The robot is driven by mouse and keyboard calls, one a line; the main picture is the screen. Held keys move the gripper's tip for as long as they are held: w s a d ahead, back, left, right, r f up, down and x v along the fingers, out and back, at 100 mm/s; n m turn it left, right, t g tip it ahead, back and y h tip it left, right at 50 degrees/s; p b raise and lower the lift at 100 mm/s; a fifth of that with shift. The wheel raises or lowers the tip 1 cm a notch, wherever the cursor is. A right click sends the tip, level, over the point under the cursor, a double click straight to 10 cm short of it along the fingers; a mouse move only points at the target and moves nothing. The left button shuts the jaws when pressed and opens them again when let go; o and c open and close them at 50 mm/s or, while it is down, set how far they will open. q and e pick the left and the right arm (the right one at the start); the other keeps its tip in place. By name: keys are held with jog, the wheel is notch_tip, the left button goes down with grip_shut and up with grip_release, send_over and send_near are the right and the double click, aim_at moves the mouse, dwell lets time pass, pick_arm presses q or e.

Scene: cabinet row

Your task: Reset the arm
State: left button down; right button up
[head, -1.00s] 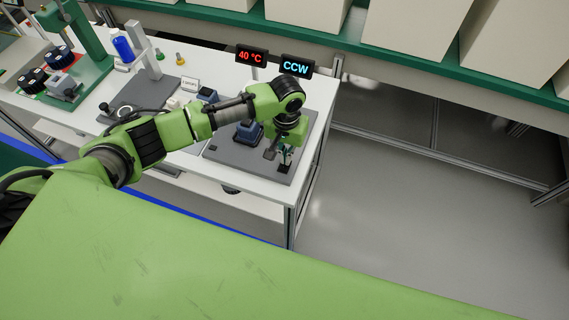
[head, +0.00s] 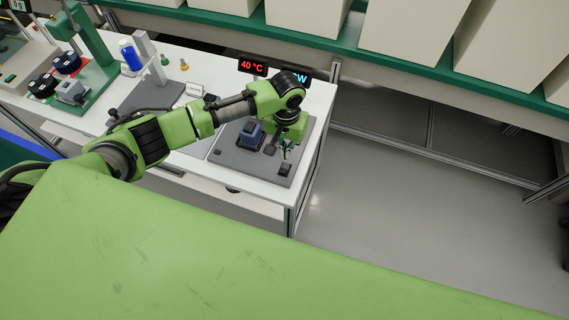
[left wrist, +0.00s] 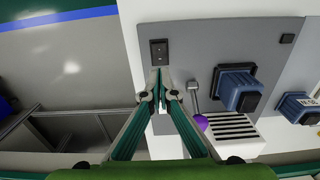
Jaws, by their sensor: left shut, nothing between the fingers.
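My left arm reaches in from the left over the white bench (head: 205,71). My left gripper (head: 286,149) hangs over the grey panel (head: 225,160) at the bench's right end. In the left wrist view, its fingers (left wrist: 162,76) meet at the tips with nothing between them. The tips appear just below a small black switch (left wrist: 159,50); the switch also shows in the head view (head: 285,169). I cannot tell the gap to the panel. Beside the fingers are a grey lever (left wrist: 195,97) and a purple ball (left wrist: 201,122). My right gripper is out of view.
A blue knob block (head: 250,134) stands on the panel, left of the gripper. The red "40 °C" display (head: 253,66) stands behind. My arm partly covers the blue-lettered display (head: 300,76). A shelf (head: 425,66) with pale boxes runs behind. Open floor (head: 400,210) lies right.

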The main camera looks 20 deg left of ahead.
pick_arm(q)
jog(key=shift+r+p, duration=0.55)
jog(key=shift+r, duration=0.15)
jog(key=shift+f, duration=0.1)
